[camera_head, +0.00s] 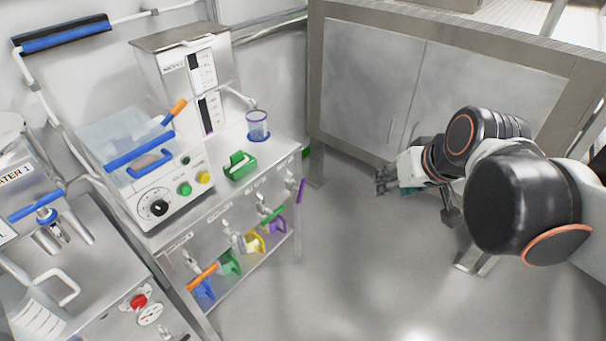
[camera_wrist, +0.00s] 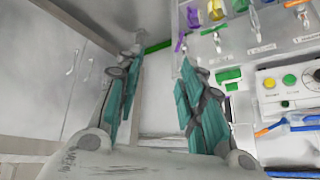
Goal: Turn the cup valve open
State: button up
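Several small metal taps sit in a row along the front panel of the metal cart, one of them a tap (camera_head: 227,227) near the middle. Blue (camera_head: 204,291), green (camera_head: 229,262), yellow (camera_head: 252,242) and purple (camera_head: 275,225) cups or scoops hang below. A purple lever (camera_head: 301,191) is at the right end; it also shows in the wrist view (camera_wrist: 180,42). I cannot tell which one is the cup valve, or its state. My gripper (camera_head: 384,181) is right of the cart, apart from it. In the wrist view, its teal fingers (camera_wrist: 158,75) are spread and empty.
A steel cabinet (camera_head: 372,85) stands behind. The floor between cart and arm is clear.

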jog(key=w+a+f+n+y+p, duration=0.15)
jog(key=w+f, duration=0.25)
jog(key=w, duration=0.4)
jog(key=w+a+f+n+y, duration=0.1)
jog(key=w+a+f+y, duration=0.15)
jog(key=w, duration=0.55)
jog(key=w+a+f+n+y, duration=0.1)
jog(key=w+a+f, duration=0.1)
jog(key=w+f, duration=0.45)
jog(key=n+y+p, duration=0.2)
jog(key=n+y, duration=0.1)
jog(key=y, duration=0.2)
send_near(301, 191)
jog(key=b+x, duration=0.1)
jog(key=x, duration=0.2)
jog(key=b+x, duration=0.2)
jog(key=x, duration=0.2)
jog(key=b+x, duration=0.1)
jog(key=x, duration=0.2)
jog(key=shift+w+f, duration=0.35)
jog(key=shift+f, duration=0.05)
grip_shut()
